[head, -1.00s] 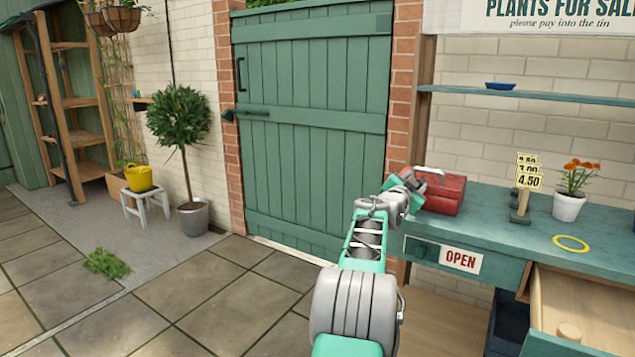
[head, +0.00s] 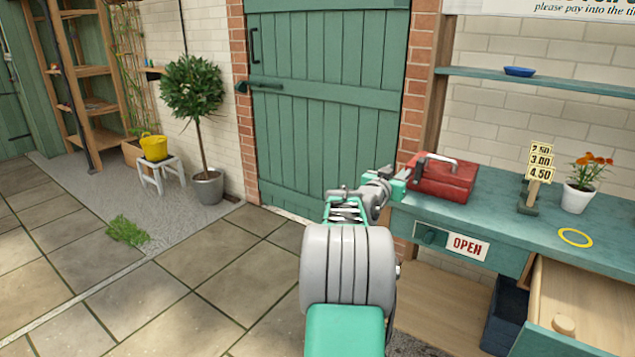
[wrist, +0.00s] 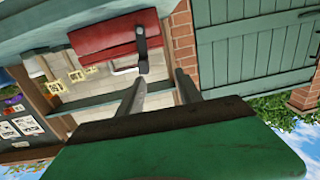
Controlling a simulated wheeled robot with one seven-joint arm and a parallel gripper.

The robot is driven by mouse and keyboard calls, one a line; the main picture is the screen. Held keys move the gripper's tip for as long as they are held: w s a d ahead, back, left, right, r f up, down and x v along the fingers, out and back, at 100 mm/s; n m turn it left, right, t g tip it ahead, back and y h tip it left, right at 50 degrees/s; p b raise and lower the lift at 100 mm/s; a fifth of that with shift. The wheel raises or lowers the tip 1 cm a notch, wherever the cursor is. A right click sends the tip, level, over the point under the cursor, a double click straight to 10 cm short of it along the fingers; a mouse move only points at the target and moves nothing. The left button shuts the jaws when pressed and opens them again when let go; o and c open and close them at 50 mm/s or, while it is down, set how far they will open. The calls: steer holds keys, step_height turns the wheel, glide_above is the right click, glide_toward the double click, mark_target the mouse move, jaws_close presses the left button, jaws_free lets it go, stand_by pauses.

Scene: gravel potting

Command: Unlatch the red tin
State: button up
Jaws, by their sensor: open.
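The red tin (head: 447,180) sits on the left part of the green counter, with a pale handle on its lid. In the wrist view the tin (wrist: 98,42) appears turned over by the camera's tilt, and a dark grey latch (wrist: 141,48) shows on its side. My gripper (head: 408,175) is at the left end of the tin, and the arm hides part of that end. In the wrist view my gripper (wrist: 160,85) is open, its two fingers apart with nothing between them. The latch lies just beyond the fingertips; I cannot tell if they touch.
A price sign (head: 537,172), a potted orange flower (head: 578,192) and a yellow ring (head: 575,237) are to the right on the counter (head: 500,215). An open drawer (head: 575,300) juts out at lower right. The green gate (head: 325,110) stands behind my arm.

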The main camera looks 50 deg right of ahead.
steer(key=w+a+n+t+y+p, duration=0.1)
steer(key=w+a, duration=0.4)
steer(key=a, duration=0.5)
steer(key=w+a+n+t+y+p, duration=0.2)
steer(key=w+a+y, duration=0.3)
steer(key=a, duration=0.5)
steer(key=shift+w+a+r+n+t+p, duration=0.15)
steer(key=shift+w+a+n+t+p, duration=0.2)
steer(key=shift+w+n+p, duration=0.5)
